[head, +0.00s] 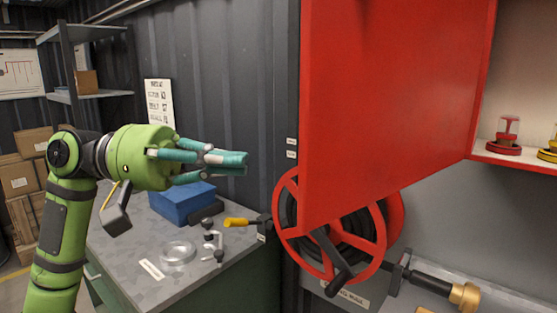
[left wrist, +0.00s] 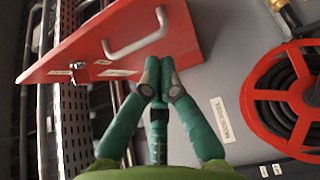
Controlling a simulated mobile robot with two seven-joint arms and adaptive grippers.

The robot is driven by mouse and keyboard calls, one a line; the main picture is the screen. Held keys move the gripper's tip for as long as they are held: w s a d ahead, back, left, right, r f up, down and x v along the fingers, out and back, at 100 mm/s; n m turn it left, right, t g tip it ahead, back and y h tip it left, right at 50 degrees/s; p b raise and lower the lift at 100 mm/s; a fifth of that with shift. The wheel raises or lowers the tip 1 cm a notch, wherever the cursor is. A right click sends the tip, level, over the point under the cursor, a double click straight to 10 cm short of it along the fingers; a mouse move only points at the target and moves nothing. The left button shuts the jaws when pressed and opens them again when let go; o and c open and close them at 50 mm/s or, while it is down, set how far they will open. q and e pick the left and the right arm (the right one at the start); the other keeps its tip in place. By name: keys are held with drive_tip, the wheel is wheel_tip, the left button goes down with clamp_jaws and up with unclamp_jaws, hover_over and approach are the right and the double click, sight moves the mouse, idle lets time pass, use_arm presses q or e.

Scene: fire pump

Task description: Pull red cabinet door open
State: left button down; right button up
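The red cabinet door (head: 390,95) stands swung open at the upper right in the head view, with the cabinet interior showing to its right. The door also shows at the top of the left wrist view (left wrist: 75,50), with its pale bar handle (left wrist: 137,36) on the face. The handle is hidden in the head view. My left gripper (head: 246,163) is left of the door, with a gap between them. Its teal fingertips (left wrist: 160,68) are together with nothing visible between them, and appear just below the handle in the left wrist view. My right gripper is out of view.
A red hose reel (head: 388,240) sits below the door. A grey workbench (head: 150,245) below my left gripper holds a blue box (head: 180,203), a clear ring and small fittings. Shelves and cardboard boxes are at far left.

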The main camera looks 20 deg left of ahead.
use_arm(q)
drive_tip(key=s+d+p, duration=0.1)
drive_tip(key=d+p, duration=0.1)
drive_tip(key=d, duration=0.5)
drive_tip(key=shift+s+p, duration=0.2)
drive_tip(key=shift+p, duration=0.1)
